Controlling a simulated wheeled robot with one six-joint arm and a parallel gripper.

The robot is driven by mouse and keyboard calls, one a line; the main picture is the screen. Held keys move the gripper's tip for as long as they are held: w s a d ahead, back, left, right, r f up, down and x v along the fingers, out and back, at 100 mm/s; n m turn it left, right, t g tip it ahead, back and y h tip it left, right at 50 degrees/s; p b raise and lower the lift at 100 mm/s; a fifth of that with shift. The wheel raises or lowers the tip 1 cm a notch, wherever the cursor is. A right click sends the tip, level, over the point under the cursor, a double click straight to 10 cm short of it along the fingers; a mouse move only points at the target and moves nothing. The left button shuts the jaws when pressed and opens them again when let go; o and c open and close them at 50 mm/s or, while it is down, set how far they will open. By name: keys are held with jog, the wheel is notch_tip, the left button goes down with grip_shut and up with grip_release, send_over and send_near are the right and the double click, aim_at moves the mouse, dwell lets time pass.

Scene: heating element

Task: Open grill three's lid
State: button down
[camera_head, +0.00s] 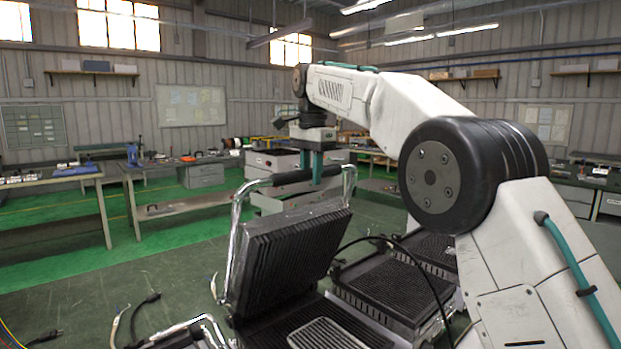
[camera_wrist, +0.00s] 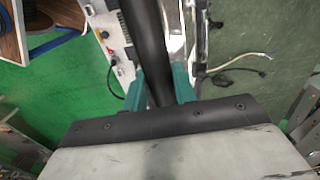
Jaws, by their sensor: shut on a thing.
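A contact grill stands front centre in the head view. Its lid (camera_head: 287,254) is raised and tilted back, with the dark ribbed inner plate showing. The lower plate (camera_head: 330,332) is exposed below it. Chrome arms on both sides carry the lid's dark handle bar (camera_head: 284,178). My gripper (camera_head: 319,178) is shut on this handle near its right end. In the wrist view, the teal fingers of my gripper (camera_wrist: 160,88) sit on either side of the black handle bar (camera_wrist: 147,40). No label shows which number this grill has.
Another ribbed grill plate (camera_head: 388,289) lies to the right, partly behind my arm, with a black cable across it. A chrome handle (camera_head: 190,329) shows at the lower left. Loose cables (camera_head: 140,310) lie on the left. Workbenches (camera_head: 172,172) stand farther back, with open green floor before them.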

jog(key=shift+w+f, duration=0.15)
jog(key=shift+w, duration=0.15)
jog(key=shift+d, duration=0.1)
jog(key=c, duration=1.4)
grip_release()
jog(key=shift+o, duration=1.4)
jog(key=shift+w+f, duration=0.1)
jog(key=shift+w, duration=0.05)
